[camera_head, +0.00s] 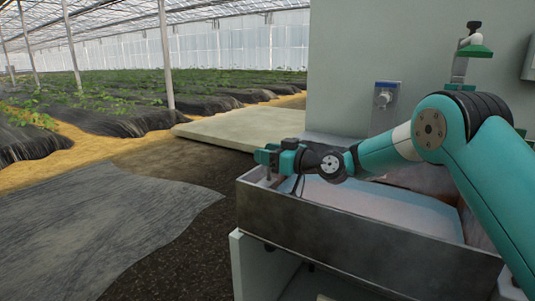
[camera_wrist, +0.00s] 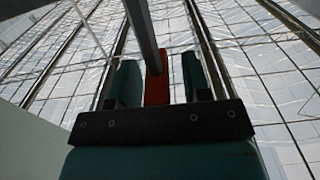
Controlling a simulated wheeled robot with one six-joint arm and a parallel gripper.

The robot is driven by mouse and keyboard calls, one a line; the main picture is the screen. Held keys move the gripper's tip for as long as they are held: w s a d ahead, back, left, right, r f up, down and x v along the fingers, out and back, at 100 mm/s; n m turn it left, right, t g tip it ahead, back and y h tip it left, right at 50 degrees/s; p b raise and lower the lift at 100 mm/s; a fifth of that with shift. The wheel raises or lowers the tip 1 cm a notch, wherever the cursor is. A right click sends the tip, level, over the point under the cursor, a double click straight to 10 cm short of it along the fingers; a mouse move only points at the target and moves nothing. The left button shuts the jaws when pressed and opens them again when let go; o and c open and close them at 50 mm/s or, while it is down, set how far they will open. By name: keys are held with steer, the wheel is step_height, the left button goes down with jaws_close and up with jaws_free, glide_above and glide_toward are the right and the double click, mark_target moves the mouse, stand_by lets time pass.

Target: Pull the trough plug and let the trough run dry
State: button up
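The trough (camera_head: 340,235) is a grey metal box at the right of the head view, with pale blue liquid (camera_head: 385,205) inside. My gripper (camera_head: 268,156) is at the trough's far left corner, around rim height. In the wrist view, its two teal fingers (camera_wrist: 160,85) stand apart, with a red piece (camera_wrist: 157,88) between them. The red piece is close to the left finger, and a gap shows on its right. A grey bar (camera_wrist: 143,35) runs from the top edge to the red piece. The plug's lower part is hidden in the head view.
A pale wall (camera_head: 400,50) stands behind the trough, with a small grey panel and knob (camera_head: 384,97) on it. A green-topped fitting (camera_head: 474,51) shows above my arm. A pale slab (camera_head: 245,127) and grey ground sheet (camera_head: 100,235) lie left of the trough.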

jaws_close()
steer(key=shift+r+p, duration=0.65)
steer(key=shift+r, duration=1.75)
steer(key=shift+o, duration=0.4)
jaws_free()
steer(key=b+v, duration=0.2)
steer(key=v, duration=1.5)
steer(key=shift+d+b, duration=0.25)
steer(key=shift+b, duration=0.05)
steer(key=shift+s, duration=0.1)
